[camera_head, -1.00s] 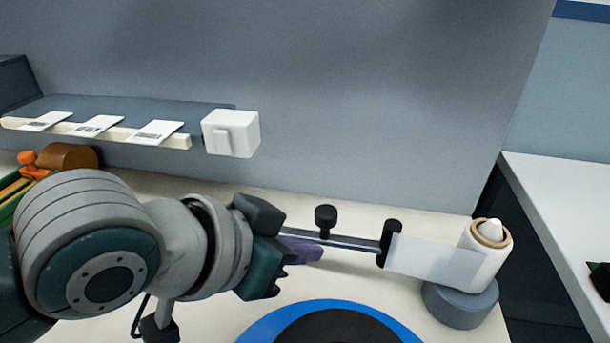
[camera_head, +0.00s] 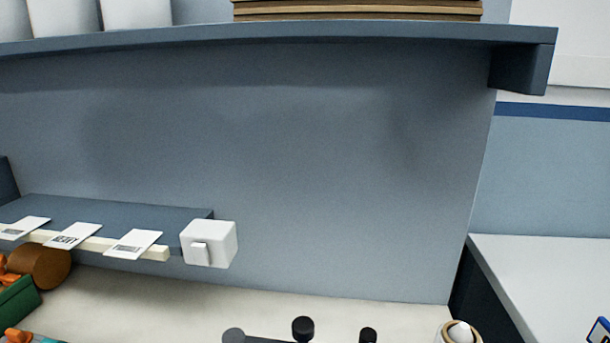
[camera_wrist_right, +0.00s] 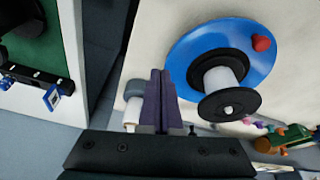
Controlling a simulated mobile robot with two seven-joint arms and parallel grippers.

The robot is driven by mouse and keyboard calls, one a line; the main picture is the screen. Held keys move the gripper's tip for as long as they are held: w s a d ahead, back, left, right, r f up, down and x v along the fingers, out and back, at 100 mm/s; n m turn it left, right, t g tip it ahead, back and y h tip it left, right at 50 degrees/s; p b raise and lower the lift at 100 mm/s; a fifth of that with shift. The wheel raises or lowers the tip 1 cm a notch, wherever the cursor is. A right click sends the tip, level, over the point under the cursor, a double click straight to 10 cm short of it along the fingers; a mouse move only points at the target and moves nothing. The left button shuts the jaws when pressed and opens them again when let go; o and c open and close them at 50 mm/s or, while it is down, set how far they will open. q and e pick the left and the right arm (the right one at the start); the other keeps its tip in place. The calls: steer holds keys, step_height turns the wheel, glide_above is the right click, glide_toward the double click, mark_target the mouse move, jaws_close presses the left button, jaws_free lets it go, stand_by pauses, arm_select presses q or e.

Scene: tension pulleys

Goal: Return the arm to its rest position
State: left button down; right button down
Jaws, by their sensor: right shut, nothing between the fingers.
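My right gripper (camera_wrist_right: 160,92) shows in the right wrist view, its two purple fingers shut together with nothing between them. It points away over the pale bench, left of a blue disc (camera_wrist_right: 185,60) with a black and white spool (camera_wrist_right: 222,82). A white roll (camera_wrist_right: 131,112) is partly hidden behind the fingers. In the head view no arm or gripper shows. The dark pulley knobs (camera_head: 302,327) and the top of the roll (camera_head: 459,332) sit at the bottom edge, mostly cut off.
A shelf (camera_head: 300,32) crosses the top of the head view. A low ledge with white cards (camera_head: 133,243) and a white box (camera_head: 209,244) are at left. A brown cylinder (camera_head: 42,265) and green parts lie at far left. A side counter (camera_head: 540,270) is at right.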

step_height(320, 180, up, 37)
steer(key=p, duration=3.4)
steer(key=shift+w+f, duration=0.15)
